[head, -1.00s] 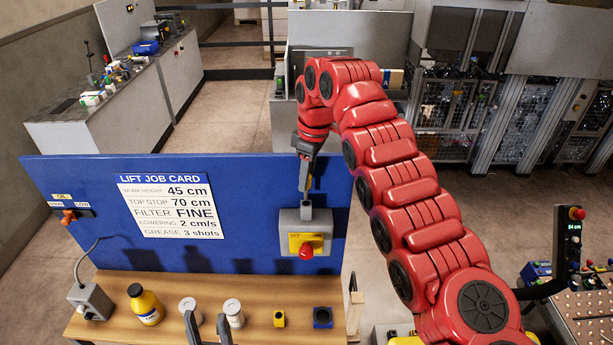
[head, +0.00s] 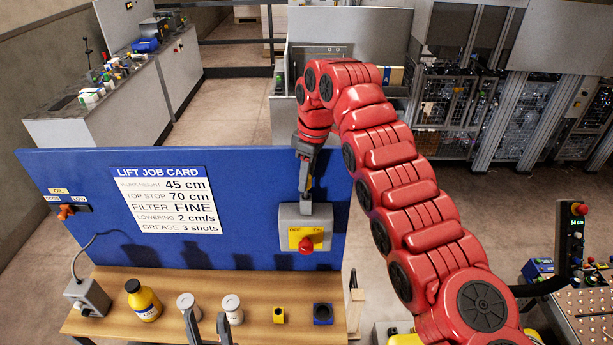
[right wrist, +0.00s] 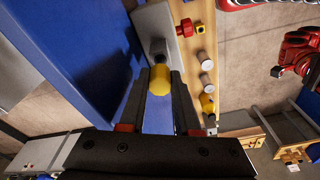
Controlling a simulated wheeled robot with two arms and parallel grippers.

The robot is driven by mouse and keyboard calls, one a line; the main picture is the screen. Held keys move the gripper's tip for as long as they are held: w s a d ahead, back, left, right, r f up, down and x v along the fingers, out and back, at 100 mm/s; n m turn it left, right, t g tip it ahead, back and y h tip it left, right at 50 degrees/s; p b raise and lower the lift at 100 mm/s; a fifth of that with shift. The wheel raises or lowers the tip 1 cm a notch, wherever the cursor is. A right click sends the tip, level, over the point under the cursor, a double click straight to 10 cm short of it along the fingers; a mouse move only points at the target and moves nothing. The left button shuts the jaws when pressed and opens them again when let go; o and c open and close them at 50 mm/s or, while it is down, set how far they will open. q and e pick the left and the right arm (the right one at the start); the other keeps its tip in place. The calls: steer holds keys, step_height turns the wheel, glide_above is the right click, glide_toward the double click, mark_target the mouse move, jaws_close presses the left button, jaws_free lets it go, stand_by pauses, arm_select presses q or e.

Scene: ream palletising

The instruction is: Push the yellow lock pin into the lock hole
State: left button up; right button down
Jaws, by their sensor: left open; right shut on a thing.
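The yellow lock pin (right wrist: 159,80) sits between the fingertips of my right gripper (right wrist: 161,88), which is shut on it. In the head view my right gripper (head: 305,190) points down just above the grey switch box (head: 290,215), with its yellow plate and red knob (head: 305,247). In the right wrist view the pin lines up with a grey stub (right wrist: 158,48) on the box (right wrist: 152,22). I cannot tell whether the pin's tip is in the lock hole; the hole is hidden. My left gripper (head: 208,328) is open and empty over the bench.
A blue board (head: 90,220) with a job card (head: 165,199) stands behind the wooden bench (head: 255,290).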

steer(key=shift+f+b, duration=0.95)
steer(key=shift+f, duration=0.35)
steer(key=c, duration=0.5)
jaws_free()
steer(key=shift+r, duration=0.1)
steer(key=shift+c, duration=0.2)
steer(key=shift+s, duration=0.1)
steer(key=shift+r, duration=0.1)
steer(key=shift+r, duration=0.5)
step_height(320, 180, up, 4)
steer(key=shift+d+f, duration=0.1)
steer(key=shift+f, duration=0.1)
step_height(320, 180, up, 7)
steer(key=d+p, duration=0.1)
steer(key=p, duration=0.5)
steer(key=shift+s, duration=0.3)
